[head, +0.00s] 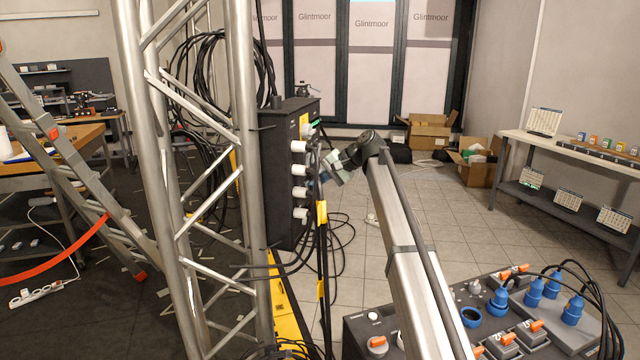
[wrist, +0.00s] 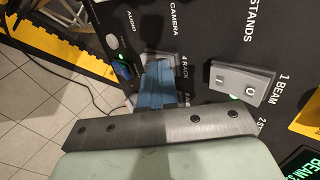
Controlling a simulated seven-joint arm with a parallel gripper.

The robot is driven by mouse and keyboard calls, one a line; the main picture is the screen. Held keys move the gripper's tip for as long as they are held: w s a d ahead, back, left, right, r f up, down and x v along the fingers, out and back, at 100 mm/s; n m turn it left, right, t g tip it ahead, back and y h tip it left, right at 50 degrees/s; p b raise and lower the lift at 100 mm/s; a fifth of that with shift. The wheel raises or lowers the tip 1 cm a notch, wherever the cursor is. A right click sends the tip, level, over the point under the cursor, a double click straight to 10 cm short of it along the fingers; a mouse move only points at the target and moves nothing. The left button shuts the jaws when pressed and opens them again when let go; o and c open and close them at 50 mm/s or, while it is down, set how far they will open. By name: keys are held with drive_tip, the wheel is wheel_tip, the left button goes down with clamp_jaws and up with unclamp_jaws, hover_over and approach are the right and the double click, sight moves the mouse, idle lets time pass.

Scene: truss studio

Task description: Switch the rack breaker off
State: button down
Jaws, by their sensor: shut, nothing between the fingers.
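The black breaker panel (wrist: 205,30) fills much of the wrist view, with white labels including "4 RACK" (wrist: 185,68). My gripper's blue fingers (wrist: 158,90) are together and empty, with their tips beside that label. They hide most of whatever breaker sits there, so I cannot tell its position or whether they touch it. A grey switch block (wrist: 243,84) marked "O" sits by "1 BEAM", with a green light beside it. In the head view the black box (head: 280,170) stands behind the truss. My gripper (head: 325,177) is at its right-hand face.
A metal truss (head: 187,180) stands left of the box. Black cables (head: 340,250) hang and lie below it. A console with blue connectors (head: 497,302) stands at the front right. Tiled floor (head: 435,215) is open beyond my arm.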

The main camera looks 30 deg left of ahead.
drive_tip(key=shift+r, duration=0.2)
drive_tip(key=shift+r, duration=0.6)
drive_tip(key=v, duration=1.3)
drive_tip(key=shift+r, duration=0.2)
idle(0.4)
